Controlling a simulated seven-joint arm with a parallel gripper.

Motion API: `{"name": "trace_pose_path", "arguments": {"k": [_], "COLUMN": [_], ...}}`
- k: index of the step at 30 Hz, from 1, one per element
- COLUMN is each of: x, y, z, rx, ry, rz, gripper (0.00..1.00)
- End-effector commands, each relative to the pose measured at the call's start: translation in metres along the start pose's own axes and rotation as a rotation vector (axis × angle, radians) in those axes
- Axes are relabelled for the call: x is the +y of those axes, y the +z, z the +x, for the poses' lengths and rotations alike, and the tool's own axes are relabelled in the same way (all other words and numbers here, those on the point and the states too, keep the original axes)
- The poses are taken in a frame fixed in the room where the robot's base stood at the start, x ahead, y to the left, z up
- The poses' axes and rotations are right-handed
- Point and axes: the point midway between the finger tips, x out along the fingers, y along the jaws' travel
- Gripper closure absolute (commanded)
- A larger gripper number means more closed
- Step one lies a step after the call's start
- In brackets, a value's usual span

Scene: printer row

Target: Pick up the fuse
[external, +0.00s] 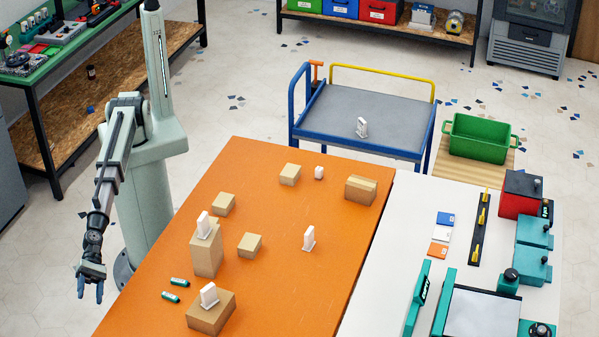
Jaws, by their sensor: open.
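No single part is clearly marked as the fuse. Two small teal cylinders with pale bands, one farther back (179,281) and one nearer (170,297), lie on the orange table at its left front and look most like fuses.
Cardboard boxes stand on the orange table (290,255); a tall one (206,252) and a front one (211,313) carry white upright pieces. Another white piece (309,238) stands on the table. A white table (395,245) with machines adjoins on the right; a blue cart (375,110) stands behind.

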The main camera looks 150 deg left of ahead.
Motion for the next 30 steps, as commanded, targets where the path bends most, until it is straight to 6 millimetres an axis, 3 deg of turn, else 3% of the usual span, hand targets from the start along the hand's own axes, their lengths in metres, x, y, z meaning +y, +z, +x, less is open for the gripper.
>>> {"name": "trace_pose_path", "arguments": {"k": [3, 9, 13, 17, 23, 26, 30], "x": [-0.008, -0.010, 0.003, 0.024, 0.076, 0.113, 0.178], "y": [0.040, 0.088, 0.127, 0.167, 0.242, 0.289, 0.356], "z": [0.005, 0.008, 0.008, 0.006, -0.004, -0.015, -0.039], "rx": [-0.045, -0.104, -0.141, -0.172, -0.222, -0.253, -0.298], "ry": [-0.076, -0.140, -0.131, -0.084, 0.054, 0.155, 0.325], "rz": [0.345, 0.818, 1.044, 1.150, 1.160, 1.104, 0.972], "gripper": [0.43, 0.43, 0.43, 0.43, 0.43, 0.43, 0.43]}}
